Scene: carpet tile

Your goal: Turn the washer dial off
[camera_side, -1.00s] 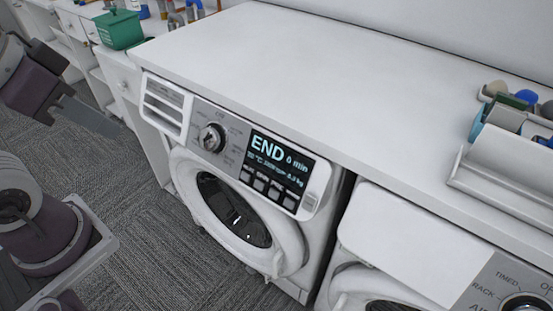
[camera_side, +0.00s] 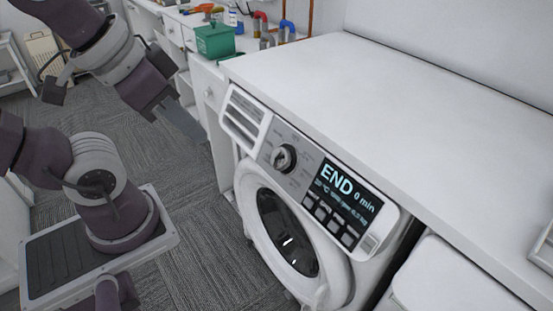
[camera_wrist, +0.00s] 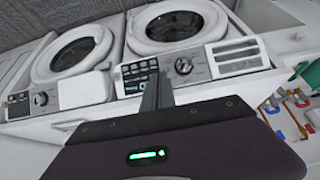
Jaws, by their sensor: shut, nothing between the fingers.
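In the wrist view my gripper (camera_wrist: 157,80) points toward the washer panel, with the dial (camera_wrist: 184,65) just right of the fingertips. The washer (camera_side: 290,240) has a round door with dark glass. Which setting the dial points to is too small to read.
A white countertop (camera_side: 400,110) lies over the washer. A second machine (camera_side: 450,280) stands to its right. A green box (camera_side: 214,40) and colored pipes (camera_side: 268,28) sit on the far counter. The carpet (camera_side: 190,200) before the washer is clear.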

